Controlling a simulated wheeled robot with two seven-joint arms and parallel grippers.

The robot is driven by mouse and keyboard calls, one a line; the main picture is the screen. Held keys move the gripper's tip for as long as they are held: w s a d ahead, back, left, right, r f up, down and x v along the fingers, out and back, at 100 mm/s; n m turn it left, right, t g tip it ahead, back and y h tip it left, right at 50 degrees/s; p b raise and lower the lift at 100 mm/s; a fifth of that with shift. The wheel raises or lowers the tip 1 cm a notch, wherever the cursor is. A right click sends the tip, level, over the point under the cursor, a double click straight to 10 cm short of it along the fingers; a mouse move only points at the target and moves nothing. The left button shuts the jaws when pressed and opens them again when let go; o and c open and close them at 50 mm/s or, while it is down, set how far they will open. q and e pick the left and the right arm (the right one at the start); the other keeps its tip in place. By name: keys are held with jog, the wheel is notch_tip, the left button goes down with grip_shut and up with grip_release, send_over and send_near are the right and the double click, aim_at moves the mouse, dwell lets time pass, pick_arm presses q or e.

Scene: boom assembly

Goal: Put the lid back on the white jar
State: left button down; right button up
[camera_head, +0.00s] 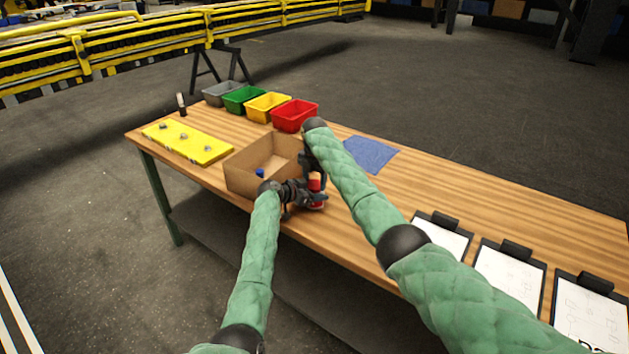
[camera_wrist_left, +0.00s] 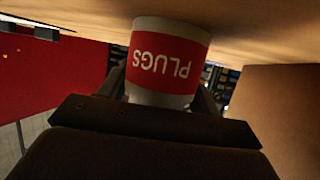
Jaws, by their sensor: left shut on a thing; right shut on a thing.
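The white jar (camera_wrist_left: 168,63) has a red band with the word PLUGS, and it fills the middle of the left wrist view, where the picture is upside down. It also shows in the head view as a small red and white thing (camera_head: 317,187) at the table's front edge, right of the cardboard box. My left gripper (camera_head: 312,195) is shut around the jar's side. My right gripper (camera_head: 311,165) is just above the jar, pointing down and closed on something. My arm mostly hides that thing, which seems to be the lid. I cannot tell whether it touches the jar.
Red (camera_head: 295,115), yellow, green and grey bins line the back edge. A blue cloth (camera_head: 370,154) and several clipboards lie to the right. The yellow board (camera_head: 188,142) is far left.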

jog(key=m, duration=0.5)
jog(key=shift+m, duration=0.3)
jog(key=m, duration=0.4)
jog(key=o, duration=1.1)
jog(key=shift+r, duration=2.3)
jog(key=shift+c, duration=0.3)
